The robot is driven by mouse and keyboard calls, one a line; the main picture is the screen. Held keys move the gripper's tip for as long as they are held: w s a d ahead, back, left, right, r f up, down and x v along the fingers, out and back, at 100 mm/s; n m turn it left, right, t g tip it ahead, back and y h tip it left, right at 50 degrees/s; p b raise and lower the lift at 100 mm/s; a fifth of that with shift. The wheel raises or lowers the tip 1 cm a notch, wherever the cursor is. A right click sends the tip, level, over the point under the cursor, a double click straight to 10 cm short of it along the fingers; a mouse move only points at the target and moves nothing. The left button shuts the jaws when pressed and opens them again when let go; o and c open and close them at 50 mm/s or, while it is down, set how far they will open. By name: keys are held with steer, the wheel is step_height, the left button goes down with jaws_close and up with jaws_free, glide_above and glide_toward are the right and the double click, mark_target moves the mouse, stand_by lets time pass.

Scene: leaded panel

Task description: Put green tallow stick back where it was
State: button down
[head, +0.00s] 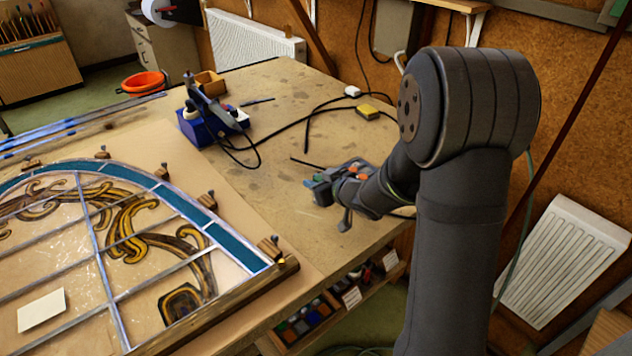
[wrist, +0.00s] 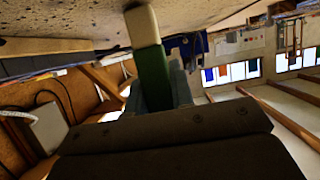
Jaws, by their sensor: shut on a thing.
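The green tallow stick (wrist: 154,78) shows in the wrist view, with a green body and a cream-coloured end (wrist: 142,26). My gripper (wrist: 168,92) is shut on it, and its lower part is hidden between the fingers. The cream end reaches close to the speckled tabletop (wrist: 60,19) in that view; I cannot tell whether they touch. In the head view my gripper (head: 330,193) is low over the right part of the bench, near its edge. The stick cannot be made out clearly there.
The leaded panel (head: 90,247) lies at left. A blue holder (head: 203,130) with a soldering iron, a black cable (head: 290,124) and a yellow block (head: 367,112) lie farther back. A shelf of several small coloured items (head: 305,323) sits under the bench's edge.

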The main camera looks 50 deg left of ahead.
steer(key=shift+f, duration=0.2)
steer(key=c, duration=1.3)
jaws_free()
steer(key=shift+o, duration=0.2)
steer(key=shift+r, duration=0.25)
steer(key=v, duration=1.2)
steer(key=shift+f, duration=0.15)
